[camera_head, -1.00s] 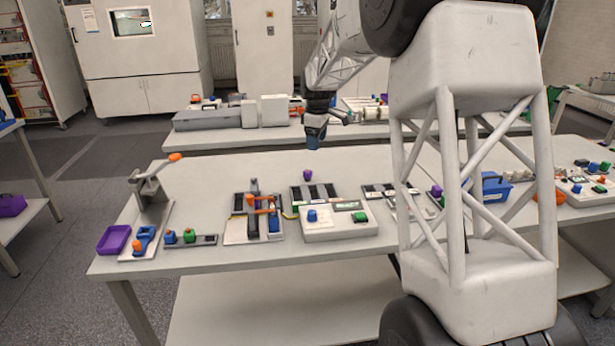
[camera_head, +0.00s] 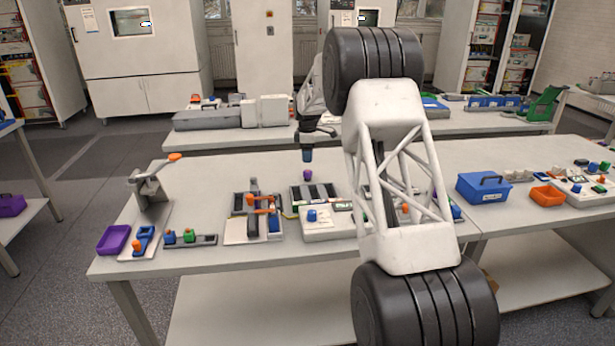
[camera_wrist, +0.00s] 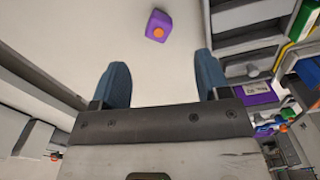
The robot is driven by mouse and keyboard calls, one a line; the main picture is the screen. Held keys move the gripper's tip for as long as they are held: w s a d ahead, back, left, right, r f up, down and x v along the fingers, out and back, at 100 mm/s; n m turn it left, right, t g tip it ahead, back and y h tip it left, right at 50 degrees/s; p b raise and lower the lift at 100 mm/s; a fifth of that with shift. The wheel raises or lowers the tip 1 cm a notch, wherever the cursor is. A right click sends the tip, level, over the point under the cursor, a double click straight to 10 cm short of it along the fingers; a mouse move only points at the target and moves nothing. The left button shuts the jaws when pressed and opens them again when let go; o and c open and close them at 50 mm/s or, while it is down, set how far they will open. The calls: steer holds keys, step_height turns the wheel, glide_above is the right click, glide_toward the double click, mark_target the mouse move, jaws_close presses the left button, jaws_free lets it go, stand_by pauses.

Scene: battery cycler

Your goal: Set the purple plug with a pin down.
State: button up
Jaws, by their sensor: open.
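The purple plug (camera_head: 307,174) sits on the white table, just behind a dark slotted tray. In the wrist view the purple plug (camera_wrist: 158,27) shows an orange round pin on the face turned to the camera. My gripper (camera_head: 307,158) is above the plug in the head view, apart from it. In the wrist view the blue fingers of my gripper (camera_wrist: 162,65) are wide apart with nothing between them. The plug lies ahead of the fingertips, roughly midway across the gap.
The slotted tray (camera_head: 325,192) and a white box with a blue knob (camera_head: 325,229) stand in front of the plug. A fixture with orange parts (camera_head: 240,229) is left of them. A blue box (camera_head: 484,190) stands to the right. The table is clear left of the plug.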

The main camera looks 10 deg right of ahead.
mark_target(307, 170)
stand_by(0.3)
steer(key=shift+f, duration=1.3)
steer(key=shift+w+f, duration=0.15)
steer(key=shift+f, duration=2.45)
steer(key=c, duration=1)
steer(key=shift+r, duration=0.15)
